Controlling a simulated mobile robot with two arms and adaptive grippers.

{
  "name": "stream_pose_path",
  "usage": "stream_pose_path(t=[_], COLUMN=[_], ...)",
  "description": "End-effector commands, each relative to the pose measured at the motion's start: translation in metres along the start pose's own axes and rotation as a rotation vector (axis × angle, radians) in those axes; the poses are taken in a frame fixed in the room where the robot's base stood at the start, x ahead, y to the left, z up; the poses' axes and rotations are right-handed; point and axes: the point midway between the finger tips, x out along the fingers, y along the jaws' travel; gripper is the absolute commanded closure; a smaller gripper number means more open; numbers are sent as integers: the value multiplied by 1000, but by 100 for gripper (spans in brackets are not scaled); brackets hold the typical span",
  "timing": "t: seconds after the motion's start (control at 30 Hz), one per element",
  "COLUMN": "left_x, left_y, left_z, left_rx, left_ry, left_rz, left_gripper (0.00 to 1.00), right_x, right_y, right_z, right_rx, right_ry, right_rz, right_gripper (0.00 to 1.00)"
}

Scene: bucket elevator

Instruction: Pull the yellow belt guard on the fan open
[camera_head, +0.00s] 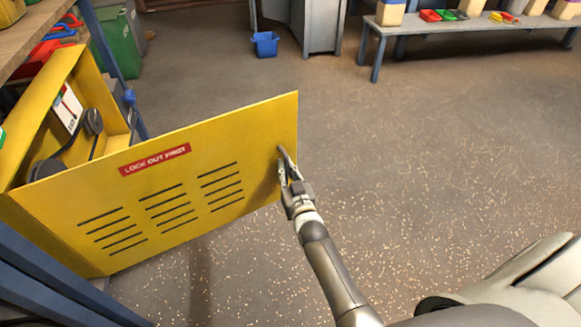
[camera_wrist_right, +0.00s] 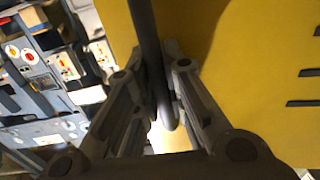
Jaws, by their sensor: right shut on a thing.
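The yellow belt guard (camera_head: 165,190) stands swung out from its yellow housing (camera_head: 45,110) in the head view, with slots and a red "LOCK OUT FIRST" label. Inside the housing, dark pulleys (camera_head: 93,122) and part of a belt show through the gap. My right gripper (camera_head: 285,165) is at the guard's free right edge, shut on its dark bar handle (camera_head: 290,160). In the right wrist view the handle (camera_wrist_right: 146,40) runs between the two fingers, with the yellow guard (camera_wrist_right: 245,70) behind. My left gripper is not in view.
A blue bucket (camera_head: 265,44) stands on the floor at the back, near a grey cabinet (camera_head: 318,20). A bench (camera_head: 470,24) with bins is at the back right. Blue frame beams (camera_head: 50,285) are at the lower left. The floor right of the guard is clear.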

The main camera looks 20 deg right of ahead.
Motion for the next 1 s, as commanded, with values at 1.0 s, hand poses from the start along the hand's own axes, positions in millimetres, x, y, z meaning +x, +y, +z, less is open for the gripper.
stream_pose_path(t=[1.0], left_x=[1], left_y=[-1], left_z=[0], left_rx=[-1], left_ry=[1], left_rz=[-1], left_gripper=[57], right_x=[-11], right_y=[-2], right_z=[0], right_rx=[-1], right_ry=[1], right_rz=[-3], right_gripper=[79])
